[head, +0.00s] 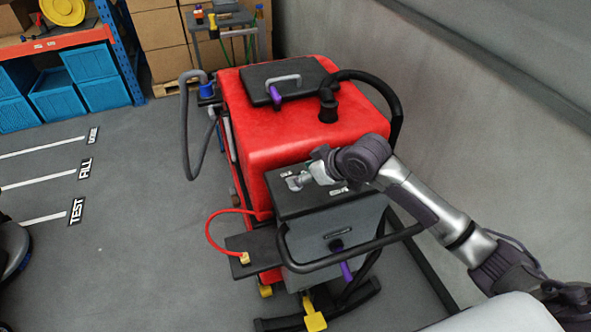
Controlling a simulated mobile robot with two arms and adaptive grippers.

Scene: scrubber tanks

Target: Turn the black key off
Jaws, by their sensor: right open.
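The red scrubber tank machine (305,115) stands in the middle of the head view. A grey box with a dark top panel (325,206) is at its near end. My right gripper (296,182) is over the left part of this panel, with my arm coming in from the right. It is open, and I see nothing held in it. Small white labels show on the panel near the gripper. I cannot make out the black key; the gripper and wrist cover part of the panel. My left gripper is not in view.
A black handlebar (335,259) runs around the grey box's near side, with a purple lever (346,271) below. A red cable (209,236) loops to a yellow plug (244,258) at left. A grey wall (490,110) is close on the right. Open floor lies left.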

